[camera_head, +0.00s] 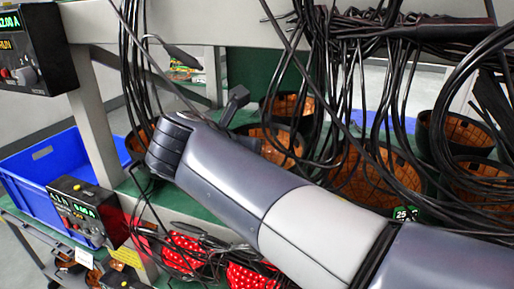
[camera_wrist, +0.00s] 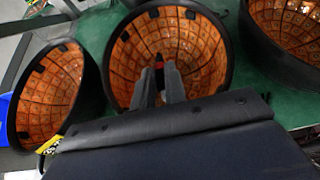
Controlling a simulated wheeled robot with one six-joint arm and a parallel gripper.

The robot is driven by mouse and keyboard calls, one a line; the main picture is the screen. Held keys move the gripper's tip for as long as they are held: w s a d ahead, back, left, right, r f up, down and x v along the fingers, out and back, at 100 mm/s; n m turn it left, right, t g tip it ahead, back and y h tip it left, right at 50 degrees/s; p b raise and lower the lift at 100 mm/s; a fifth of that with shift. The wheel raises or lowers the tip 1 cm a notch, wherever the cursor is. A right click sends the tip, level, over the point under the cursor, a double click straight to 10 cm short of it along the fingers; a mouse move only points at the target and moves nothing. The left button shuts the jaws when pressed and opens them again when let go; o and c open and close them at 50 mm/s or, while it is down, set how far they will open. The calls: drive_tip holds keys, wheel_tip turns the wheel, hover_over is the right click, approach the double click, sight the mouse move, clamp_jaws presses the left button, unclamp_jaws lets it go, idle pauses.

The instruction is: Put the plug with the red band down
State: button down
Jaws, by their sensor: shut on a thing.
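My gripper (camera_wrist: 158,84) shows in the wrist view with its two grey fingers close together. A small dark piece with a red band, the plug (camera_wrist: 159,62), sits between the fingertips. Behind it is the open mouth of a round black housing with an orange, tiled inside (camera_wrist: 205,45). I cannot tell how far the plug is from that housing. In the head view my arm crosses the middle, and I cannot make out the fingertips or the plug there.
More orange-lined housings stand left (camera_wrist: 48,95) and right (camera_wrist: 295,25) on a green shelf (camera_wrist: 92,30). Black cables (camera_head: 345,60) hang in bundles around my arm. A blue crate (camera_head: 55,170), a meter box (camera_head: 82,212) and red-lit housings (camera_head: 185,250) are at lower left.

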drive_tip(key=b+x, duration=0.4)
drive_tip(key=x, duration=0.3)
drive_tip(key=shift+w+d+f+b, duration=0.1)
drive_tip(key=shift+w+b, duration=0.15)
drive_tip(key=shift+b, duration=0.05)
drive_tip(key=shift+f, duration=0.6)
drive_tip(key=c, duration=1.5)
unclamp_jaws()
drive_tip(key=shift+o, duration=0.2)
drive_tip(key=shift+r, duration=0.1)
